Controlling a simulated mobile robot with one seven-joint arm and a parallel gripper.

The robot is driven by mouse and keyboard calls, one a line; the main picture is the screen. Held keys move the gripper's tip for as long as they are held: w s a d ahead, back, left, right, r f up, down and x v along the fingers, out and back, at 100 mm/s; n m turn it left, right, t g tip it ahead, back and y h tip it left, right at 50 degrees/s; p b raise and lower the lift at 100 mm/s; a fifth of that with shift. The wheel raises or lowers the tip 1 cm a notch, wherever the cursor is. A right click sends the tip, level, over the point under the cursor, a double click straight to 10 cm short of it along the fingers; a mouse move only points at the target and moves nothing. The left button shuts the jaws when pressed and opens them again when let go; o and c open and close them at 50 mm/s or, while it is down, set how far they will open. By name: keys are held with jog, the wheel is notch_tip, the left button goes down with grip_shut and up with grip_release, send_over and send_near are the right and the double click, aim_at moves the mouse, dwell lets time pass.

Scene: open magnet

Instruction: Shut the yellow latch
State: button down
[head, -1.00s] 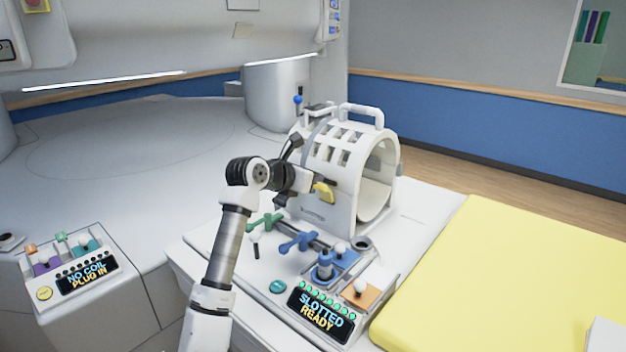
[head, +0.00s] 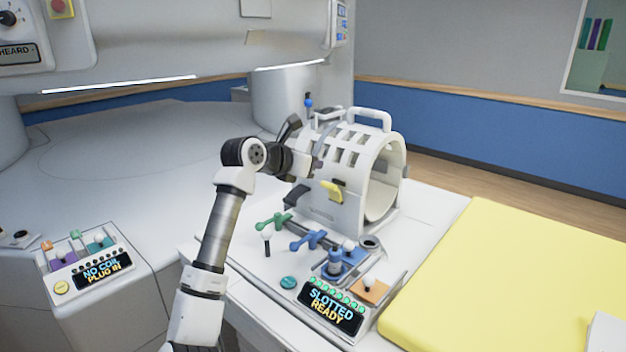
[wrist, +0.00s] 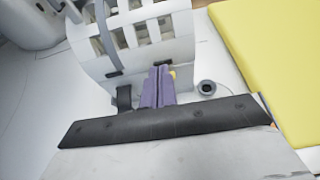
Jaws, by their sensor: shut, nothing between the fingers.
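The yellow latch (head: 332,191) is on the lower front side of the white slotted coil (head: 372,140), its handle angled down to the right. A dark piece sits just above it. In the wrist view only a small yellow bit of the latch (wrist: 173,75) shows, just right of my fingertips; the rest is hidden. My gripper (wrist: 158,70) has its purple fingers shut together and empty, pointing at the coil's side. In the head view my wrist is left of and above the latch, and the fingertips are hard to make out. I cannot tell whether they touch the coil.
Green (head: 274,221) and blue (head: 307,241) handles stand in front of the coil. A panel reading "SLOTTED READY" (head: 331,307) is nearer. A yellow pad (head: 500,270) lies right. The white surface behind my arm is clear.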

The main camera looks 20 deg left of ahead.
notch_tip(320, 180, up, 6)
jog(key=b, duration=0.1)
jog(key=shift+w+d+r, duration=0.15)
jog(key=shift+w+r, duration=0.1)
jog(key=shift+w, duration=0.2)
